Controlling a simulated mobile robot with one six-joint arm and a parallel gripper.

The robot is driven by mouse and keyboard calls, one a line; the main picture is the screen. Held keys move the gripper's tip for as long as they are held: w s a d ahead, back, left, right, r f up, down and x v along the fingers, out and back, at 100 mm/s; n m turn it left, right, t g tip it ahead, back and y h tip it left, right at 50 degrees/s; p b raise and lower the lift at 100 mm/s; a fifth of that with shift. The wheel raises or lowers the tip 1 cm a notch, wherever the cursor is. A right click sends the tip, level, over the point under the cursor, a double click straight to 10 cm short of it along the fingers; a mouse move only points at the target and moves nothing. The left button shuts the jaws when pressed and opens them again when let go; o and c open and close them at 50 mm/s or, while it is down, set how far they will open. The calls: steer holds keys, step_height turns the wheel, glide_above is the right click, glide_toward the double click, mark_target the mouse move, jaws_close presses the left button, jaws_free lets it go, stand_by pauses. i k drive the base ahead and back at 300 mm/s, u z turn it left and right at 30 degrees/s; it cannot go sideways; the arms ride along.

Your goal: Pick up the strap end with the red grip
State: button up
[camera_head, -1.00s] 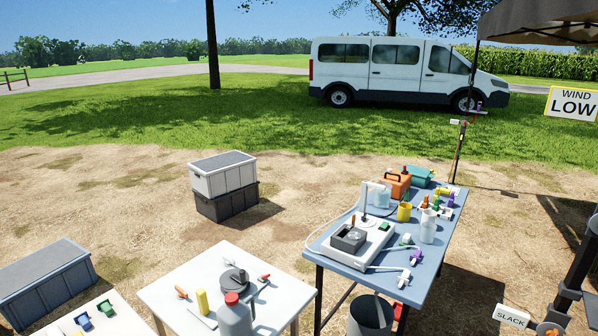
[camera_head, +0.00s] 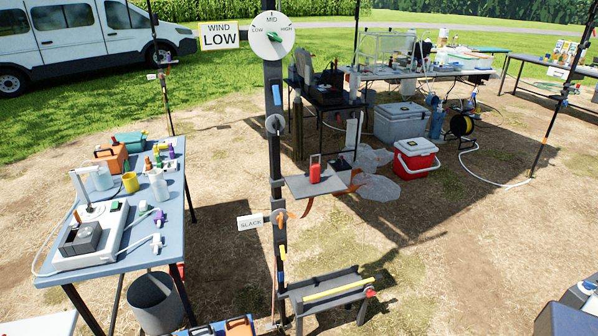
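A red upright grip with a small loop on top (camera_head: 315,170) stands on a small grey shelf (camera_head: 296,187) fixed to a dark post. It looks like the strap end with the red grip, though it is small in view. An orange strap (camera_head: 355,184) shows at the shelf's right edge and hangs below it. Its link to the red grip is not clear. My gripper is not in view.
The dark post (camera_head: 275,150) carries a dial and a SLACK sign (camera_head: 250,222). A low bench with a yellow bar (camera_head: 338,289) stands at its foot. A blue table (camera_head: 130,255) is left; a red cooler (camera_head: 415,160) is behind. Bare ground lies right.

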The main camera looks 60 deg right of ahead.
mark_target(315, 177)
steer(key=u, duration=0.7)
steer(key=k, duration=1.05)
steer(key=z, duration=0.15)
